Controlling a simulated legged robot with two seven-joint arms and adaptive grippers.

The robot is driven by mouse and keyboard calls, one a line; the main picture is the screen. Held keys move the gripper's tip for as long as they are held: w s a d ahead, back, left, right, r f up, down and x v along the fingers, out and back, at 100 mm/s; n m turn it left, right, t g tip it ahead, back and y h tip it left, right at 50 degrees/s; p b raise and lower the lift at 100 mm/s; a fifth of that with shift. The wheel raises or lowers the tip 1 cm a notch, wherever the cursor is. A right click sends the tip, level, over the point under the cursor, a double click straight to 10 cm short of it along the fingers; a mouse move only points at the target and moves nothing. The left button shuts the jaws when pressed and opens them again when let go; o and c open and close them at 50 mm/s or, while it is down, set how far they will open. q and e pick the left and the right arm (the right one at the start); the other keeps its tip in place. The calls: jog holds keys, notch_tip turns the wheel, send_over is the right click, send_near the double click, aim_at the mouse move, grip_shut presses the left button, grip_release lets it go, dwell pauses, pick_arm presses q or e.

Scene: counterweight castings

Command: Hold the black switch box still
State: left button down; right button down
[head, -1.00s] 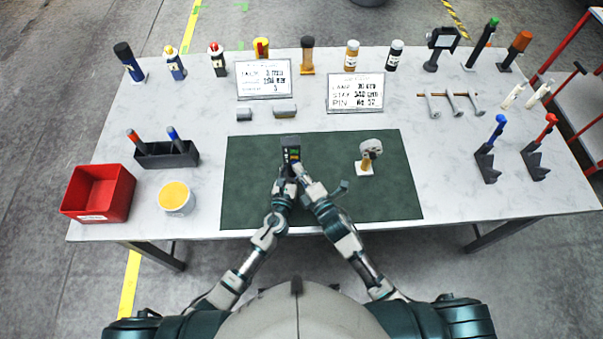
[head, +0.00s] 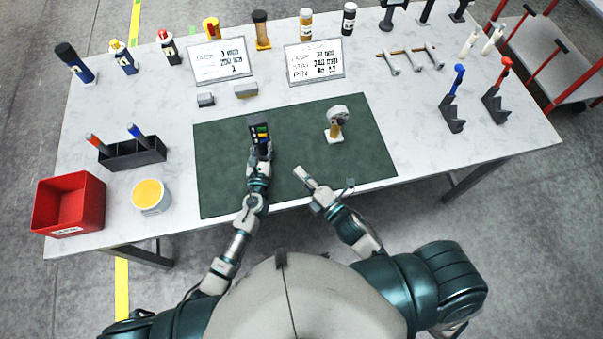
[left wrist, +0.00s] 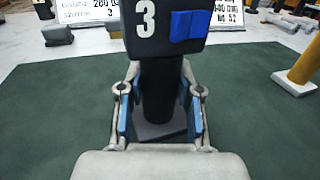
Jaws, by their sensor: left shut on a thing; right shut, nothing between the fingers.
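The black switch box (head: 259,128) stands on the green mat (head: 352,169), left of the mat's middle. It has small coloured parts on its face. My left gripper (head: 260,156) is shut on it from the front. In the left wrist view, the switch box (left wrist: 166,25) shows a white "3" and a blue switch, and my left gripper's fingers (left wrist: 160,105) close on both sides of the dark post under it. My right gripper (head: 300,173) is shut and empty above the mat, to the right of the box and apart from it.
A grey casting on a tan post (head: 335,122) stands on the mat to the right. Two grey blocks (head: 246,90) lie behind the mat, before the sign cards (head: 314,63). A red bin (head: 70,203), a yellow-topped tub (head: 150,196) and a black holder (head: 133,153) stand left.

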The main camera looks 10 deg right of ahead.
pick_arm(q)
jog(key=c, duration=0.7)
grip_release()
jog(key=shift+s, duration=0.1)
